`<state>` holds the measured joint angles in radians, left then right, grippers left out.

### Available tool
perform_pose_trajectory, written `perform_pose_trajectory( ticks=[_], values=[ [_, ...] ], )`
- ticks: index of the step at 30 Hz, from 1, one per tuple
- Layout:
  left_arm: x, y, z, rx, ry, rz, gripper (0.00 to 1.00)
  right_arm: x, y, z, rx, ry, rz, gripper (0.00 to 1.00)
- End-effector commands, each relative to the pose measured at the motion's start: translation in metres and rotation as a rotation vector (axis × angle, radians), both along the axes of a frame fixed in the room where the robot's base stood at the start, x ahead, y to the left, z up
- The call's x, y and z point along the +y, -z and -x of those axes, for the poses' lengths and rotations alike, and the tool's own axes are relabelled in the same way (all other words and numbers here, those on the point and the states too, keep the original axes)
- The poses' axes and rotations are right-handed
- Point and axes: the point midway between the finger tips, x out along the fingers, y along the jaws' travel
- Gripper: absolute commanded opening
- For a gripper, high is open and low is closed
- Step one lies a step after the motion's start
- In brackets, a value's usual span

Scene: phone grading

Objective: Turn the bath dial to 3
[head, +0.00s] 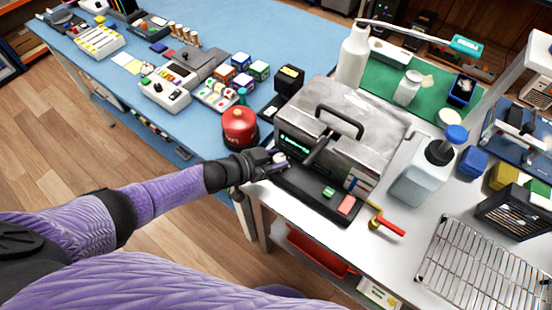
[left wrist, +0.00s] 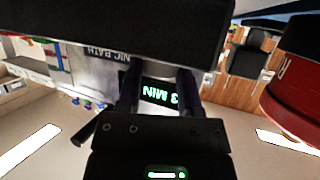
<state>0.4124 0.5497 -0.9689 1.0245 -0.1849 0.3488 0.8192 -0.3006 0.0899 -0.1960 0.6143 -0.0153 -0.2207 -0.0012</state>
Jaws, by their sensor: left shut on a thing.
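The ultrasonic bath (head: 340,115) is a silvery metal box with a lid and a black handle, on the steel table. Its dark front panel (head: 310,190) carries a small display (head: 294,143) with green text. In the left wrist view, the fingers (left wrist: 158,88) stand either side of a pale part. My right gripper is not in view.
A red canister (head: 240,127) stands close beside my left gripper; it also shows in the left wrist view (left wrist: 298,85). A bottle with a blue cap (head: 425,170) and a wire rack (head: 475,265) stand right of the bath. A red-handled valve (head: 388,224) sticks out at the front.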

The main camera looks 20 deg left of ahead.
Motion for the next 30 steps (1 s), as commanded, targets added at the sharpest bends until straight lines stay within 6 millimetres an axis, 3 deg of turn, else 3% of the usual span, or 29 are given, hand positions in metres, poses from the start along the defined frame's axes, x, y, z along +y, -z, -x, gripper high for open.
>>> perform_pose_trajectory(
  ticks=[22, 23, 27, 30],
  values=[
    [0.0006, -0.0002, -0.001, 0.0, 0.094, 0.0, 0.0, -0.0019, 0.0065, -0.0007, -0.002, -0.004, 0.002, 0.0],
    [0.0005, -0.0001, -0.0011, 0.0, 0.094, 0.0, 0.48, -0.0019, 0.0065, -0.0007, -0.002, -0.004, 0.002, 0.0],
    [0.0004, -0.0001, -0.001, -0.001, 0.094, 0.001, 0.77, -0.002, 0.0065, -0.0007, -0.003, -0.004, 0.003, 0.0],
    [0.0004, -0.0001, -0.001, -0.001, 0.094, 0.001, 0.81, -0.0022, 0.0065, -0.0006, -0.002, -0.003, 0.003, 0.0]
  ],
)
